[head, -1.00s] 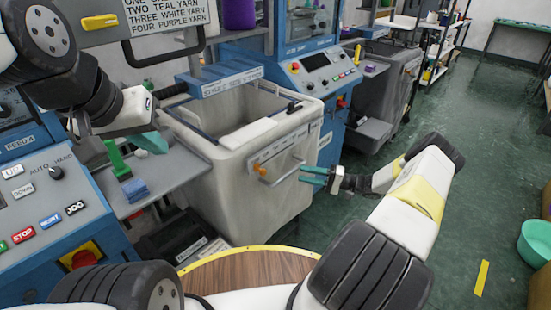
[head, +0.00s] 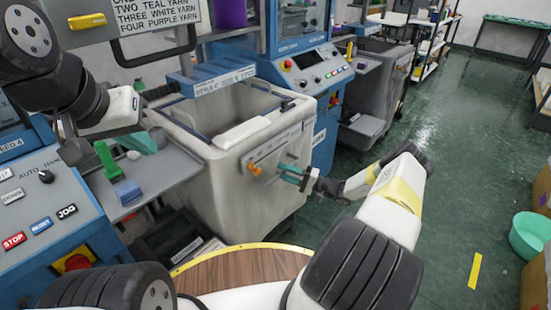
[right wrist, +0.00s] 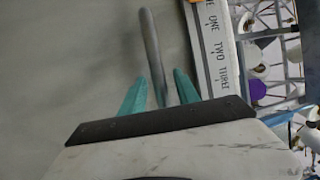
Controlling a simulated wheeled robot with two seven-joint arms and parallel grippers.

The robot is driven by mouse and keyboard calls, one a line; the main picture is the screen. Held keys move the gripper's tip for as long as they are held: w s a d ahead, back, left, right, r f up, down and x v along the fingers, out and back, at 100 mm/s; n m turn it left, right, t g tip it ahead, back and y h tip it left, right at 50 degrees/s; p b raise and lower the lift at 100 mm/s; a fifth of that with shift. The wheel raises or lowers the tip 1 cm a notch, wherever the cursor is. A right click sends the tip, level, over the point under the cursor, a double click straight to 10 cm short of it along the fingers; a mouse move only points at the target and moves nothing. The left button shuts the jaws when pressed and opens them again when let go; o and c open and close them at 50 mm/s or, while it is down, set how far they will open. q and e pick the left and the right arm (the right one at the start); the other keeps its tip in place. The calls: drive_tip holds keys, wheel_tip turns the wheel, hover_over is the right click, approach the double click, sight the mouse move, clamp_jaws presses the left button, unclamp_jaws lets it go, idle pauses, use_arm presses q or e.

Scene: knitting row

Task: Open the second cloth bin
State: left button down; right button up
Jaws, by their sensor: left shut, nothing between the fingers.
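A grey-white cloth bin (head: 235,190) stands in the middle of the head view, with a dark inside showing from above. Its front has a label strip, an orange knob (head: 254,169) and a grey bar handle (right wrist: 151,50). I cannot tell its number in the row. My right gripper (head: 288,170) is at the handle. In the right wrist view its teal fingers (right wrist: 158,88) are apart, one on each side of the bar. My left gripper (head: 148,142) is shut and empty above the grey side shelf.
Another grey bin (head: 378,85) stands farther back. A green block (head: 108,160) and a blue block (head: 128,192) lie on the shelf (head: 165,180) left of the bin. A round wooden top (head: 240,270) is in front.

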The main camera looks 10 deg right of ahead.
drive_tip(key=shift+c, duration=0.2)
clamp_jaws()
idle(1.2)
